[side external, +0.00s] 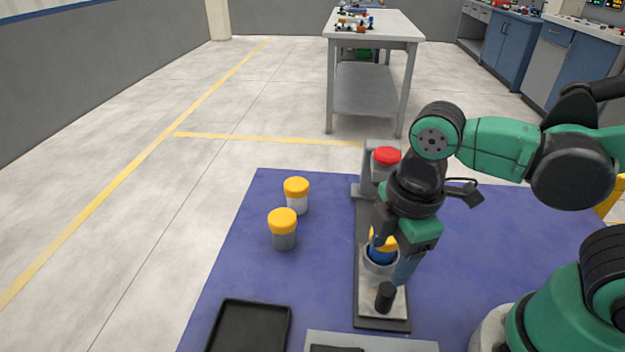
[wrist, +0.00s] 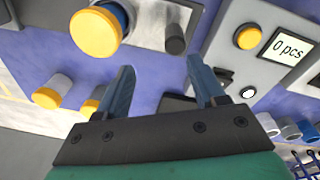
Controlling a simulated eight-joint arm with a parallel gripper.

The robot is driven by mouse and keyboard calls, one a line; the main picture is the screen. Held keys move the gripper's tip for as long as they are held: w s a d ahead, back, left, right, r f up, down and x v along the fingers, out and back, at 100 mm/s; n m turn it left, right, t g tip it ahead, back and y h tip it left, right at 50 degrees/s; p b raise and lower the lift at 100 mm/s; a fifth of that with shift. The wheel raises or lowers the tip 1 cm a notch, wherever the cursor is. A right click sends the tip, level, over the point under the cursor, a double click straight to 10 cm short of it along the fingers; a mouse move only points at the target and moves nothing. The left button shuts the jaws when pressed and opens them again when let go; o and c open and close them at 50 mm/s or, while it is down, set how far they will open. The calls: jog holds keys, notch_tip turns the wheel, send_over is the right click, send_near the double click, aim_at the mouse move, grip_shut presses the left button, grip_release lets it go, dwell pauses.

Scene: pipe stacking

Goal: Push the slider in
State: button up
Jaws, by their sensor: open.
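The slider unit is a long grey track (side external: 366,314) on the blue mat. A carriage on it holds a blue part with a yellow cap (wrist: 95,32), partly hidden by my gripper in the side view. A black upright knob (side external: 385,297) stands at the near end of the track; it also shows in the wrist view (wrist: 176,38). My gripper (wrist: 160,68) is open and empty, with its two blue-grey fingers apart. It is above the slider, close to the capped part and knob. Whether a finger touches either is unclear.
A red-topped grey post (side external: 387,156) stands at the track's far end. Two yellow-capped jars (side external: 296,195) (side external: 283,229) stand left of it. A black tray (side external: 250,327) lies at the front left. A panel with a "0 pcs" display (wrist: 291,46) shows in the wrist view.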

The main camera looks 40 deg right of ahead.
aim_at(389, 287)
jog(key=shift+s+a+f+n+g, duration=0.15)
jog(key=shift+s+n+g, duration=0.15)
jog(key=shift+n, duration=0.25)
jog(key=shift+s+a+f+n+g, duration=0.2)
jog(key=shift+s+n, duration=0.1)
jog(key=shift+n, duration=0.25)
jog(key=shift+d+f, duration=0.1)
jog(key=shift+f, duration=2.5)
grip_shut()
